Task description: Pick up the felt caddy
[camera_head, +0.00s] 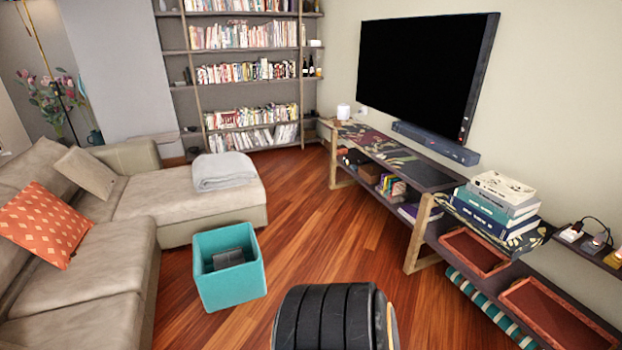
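A teal open-topped box (231,287) stands on the wooden floor between the sofa and the TV bench. A dark grey item (228,259) with a raised middle part sits inside it, and its lower part is hidden by the box's walls. The grey item looks like a felt caddy, but it is too small to be sure of its material. Neither of my grippers is in view.
A beige sofa (105,262) flanks the box on the left, its chaise behind it. A long bench (395,171) with books (497,205) and reddish trays (551,319) runs along the right wall. Wooden floor (318,225) is clear between box and bench.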

